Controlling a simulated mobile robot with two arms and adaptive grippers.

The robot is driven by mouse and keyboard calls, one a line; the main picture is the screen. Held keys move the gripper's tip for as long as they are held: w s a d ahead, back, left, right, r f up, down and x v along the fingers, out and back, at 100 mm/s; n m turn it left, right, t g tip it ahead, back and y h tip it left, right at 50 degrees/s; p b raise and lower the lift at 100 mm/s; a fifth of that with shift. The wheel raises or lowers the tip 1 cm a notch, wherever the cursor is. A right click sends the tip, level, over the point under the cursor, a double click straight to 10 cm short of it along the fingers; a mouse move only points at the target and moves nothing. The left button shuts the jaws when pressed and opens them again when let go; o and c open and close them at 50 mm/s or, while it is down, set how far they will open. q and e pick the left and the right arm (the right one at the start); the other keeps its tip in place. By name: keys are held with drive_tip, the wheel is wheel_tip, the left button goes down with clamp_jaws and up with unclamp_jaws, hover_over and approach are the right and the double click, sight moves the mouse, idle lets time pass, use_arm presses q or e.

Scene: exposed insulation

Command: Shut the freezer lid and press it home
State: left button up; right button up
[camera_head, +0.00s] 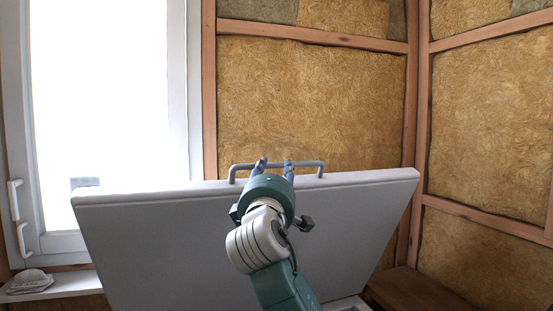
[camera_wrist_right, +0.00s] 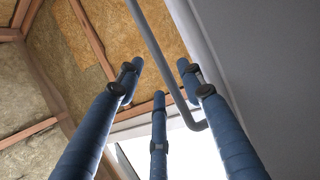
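The freezer lid (camera_head: 150,235) stands raised, a wide pale grey panel across the lower middle of the head view. Its grey bar handle (camera_head: 308,163) runs along the top edge. My right gripper (camera_head: 274,164) is at the handle, with its blue fingers around the middle of the bar. In the right wrist view the handle (camera_wrist_right: 161,55) passes between the spread fingers of the gripper (camera_wrist_right: 160,80), and gaps show beside it. The lid (camera_wrist_right: 265,70) fills the right side there. The freezer body is mostly hidden behind my arm and the lid. My left gripper is not in view.
A bright window (camera_head: 100,90) with a white frame stands close at the left, and a sill (camera_head: 65,287) below it holds a small pale object (camera_head: 31,281). Insulated walls (camera_head: 310,105) with wooden studs are behind. A brown wooden surface (camera_head: 415,291) lies at the lower right.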

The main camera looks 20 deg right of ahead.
sight(276, 165)
drive_tip(key=p+x, duration=0.1)
drive_tip(key=x, duration=0.3)
drive_tip(key=shift+w+r, duration=0.1)
drive_tip(key=shift+w+d+p, duration=0.25)
drive_tip(key=shift+w+p, duration=0.05)
drive_tip(key=shift+w, duration=0.2)
clamp_jaws()
